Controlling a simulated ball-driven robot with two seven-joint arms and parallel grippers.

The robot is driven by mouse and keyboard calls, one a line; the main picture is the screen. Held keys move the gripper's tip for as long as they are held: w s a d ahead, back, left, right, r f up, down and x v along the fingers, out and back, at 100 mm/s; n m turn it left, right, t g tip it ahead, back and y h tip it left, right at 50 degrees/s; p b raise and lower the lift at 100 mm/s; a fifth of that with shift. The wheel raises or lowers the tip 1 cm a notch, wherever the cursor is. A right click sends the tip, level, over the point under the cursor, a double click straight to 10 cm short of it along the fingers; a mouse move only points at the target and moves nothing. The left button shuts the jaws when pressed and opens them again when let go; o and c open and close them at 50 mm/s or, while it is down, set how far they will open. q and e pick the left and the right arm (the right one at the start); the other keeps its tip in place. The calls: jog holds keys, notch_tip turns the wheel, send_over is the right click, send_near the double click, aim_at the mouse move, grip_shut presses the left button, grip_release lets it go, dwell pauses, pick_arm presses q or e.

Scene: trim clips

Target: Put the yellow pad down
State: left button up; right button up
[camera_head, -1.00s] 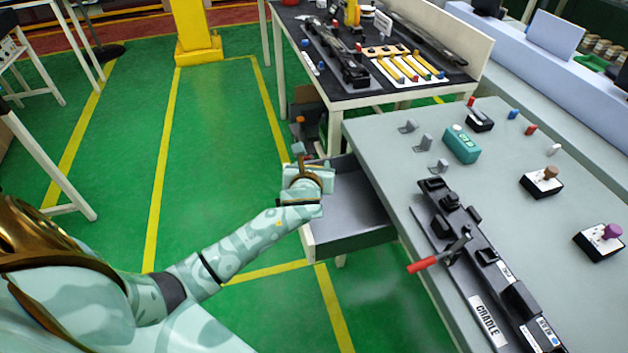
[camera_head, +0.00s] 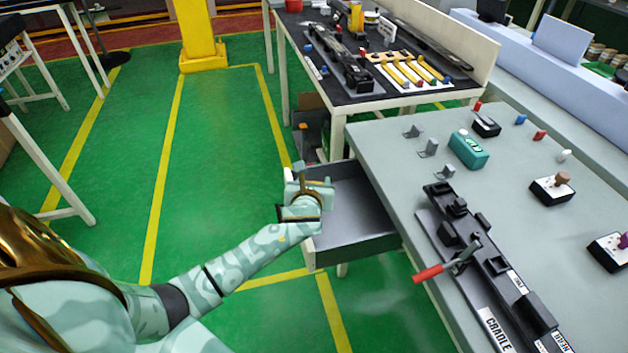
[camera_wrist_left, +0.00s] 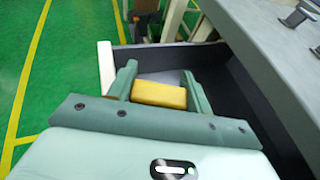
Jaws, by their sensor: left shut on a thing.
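The yellow pad (camera_wrist_left: 158,95) shows in the left wrist view as a small block between the two green fingers of my left gripper (camera_wrist_left: 157,88). The fingers are shut on it. In the head view my left gripper (camera_head: 299,171) is at the left edge of an open grey drawer (camera_head: 352,225) under the workbench. The pad itself is hidden by the hand there. The wrist view shows the drawer's dark interior beyond and to the right of the pad. I cannot tell the pad's height over the drawer. My right gripper is not in view.
The grey workbench (camera_head: 390,150) holds a black cradle fixture (camera_head: 497,265), a red-handled lever (camera_head: 428,273), a teal box (camera_head: 468,150) and several small clips and knobs. A black table (camera_head: 345,100) with yellow tools stands behind. Green floor lies open at left.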

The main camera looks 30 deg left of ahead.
pick_arm(q)
jog(key=o, duration=1.1)
jog(key=shift+f, duration=0.1)
jog(key=shift+c, duration=0.2)
jog(key=shift+r, duration=0.25)
jog(key=p+v, duration=0.4)
jog(key=v, duration=0.8)
jog(key=shift+r+p, duration=0.3)
jog(key=shift+d, duration=0.1)
